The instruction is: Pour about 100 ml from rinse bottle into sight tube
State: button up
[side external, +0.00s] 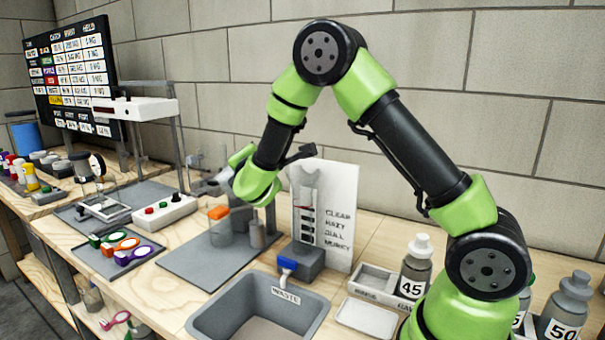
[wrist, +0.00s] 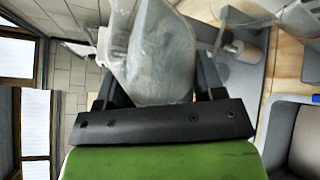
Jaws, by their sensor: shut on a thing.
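My gripper (side external: 212,185) is shut on a translucent, greyish vessel, apparently the rinse bottle (wrist: 160,55), which fills the space between the dark fingers in the wrist view. In the side view the pale held vessel (side external: 218,179) is small and partly hidden by my wrist; it looks tilted, but its mouth and liquid level cannot be made out. The sight tube (side external: 309,190) stands upright before a white card reading CLEAR, HAZY, DULL, MURKY, on a grey base with a blue tap (side external: 287,263). My gripper is left of the tube, apart from it.
An orange-topped clear jar (side external: 219,232) and a grey cylinder (side external: 257,235) stand on the grey mat (side external: 190,266) below my gripper. A grey WASTE basin (side external: 205,322) is in front. A bottle marked 45 (side external: 414,270) stands right. A button box (side external: 165,211) is left.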

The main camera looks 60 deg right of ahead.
jog(key=shift+w+a+r+m, duration=0.1)
jog(key=shift+r+m, duration=0.25)
jog(key=shift+m, duration=0.05)
dwell(0.6)
jog(key=shift+w+a+f+m, duration=0.1)
jog(key=shift+f+m, duration=0.05)
jog(key=shift+m, duration=0.55)
dwell(1.0)
jog(key=shift+s+d+r+m+t+y, duration=0.15)
jog(key=shift+d+r+m+t+y, duration=0.1)
jog(key=shift+r+m, duration=0.25)
jog(key=shift+s+d+r+m+t+y, duration=0.1)
jog(key=shift+r+m+t+y, duration=0.2)
jog(key=shift+m, duration=0.2)
dwell(2.5)
